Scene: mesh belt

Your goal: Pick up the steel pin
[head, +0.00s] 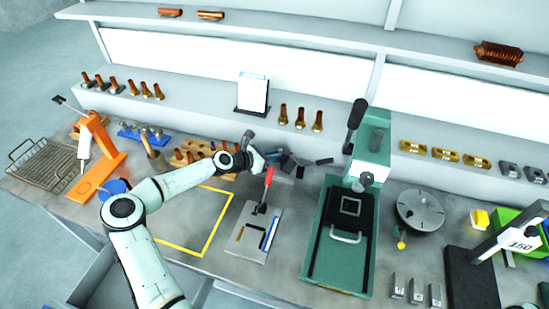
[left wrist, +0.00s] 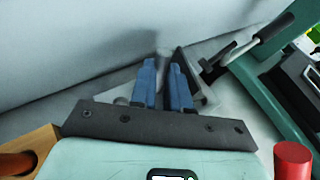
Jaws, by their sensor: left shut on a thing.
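My left gripper (head: 300,163) reaches over the back of the bench, behind the red-handled clamp. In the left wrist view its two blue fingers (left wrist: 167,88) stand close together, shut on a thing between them. I take this for the steel pin, but it is mostly hidden by the fingers and its shape cannot be made out. Pale grey and dark shapes show just behind the fingertips. My right gripper is not in view.
The red-handled clamp (head: 262,208) stands in front of the gripper, and the green press (head: 332,262) to its right. A wooden block with copper pieces (head: 190,153) is left. The yellow-outlined area (head: 195,222) is mostly clear.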

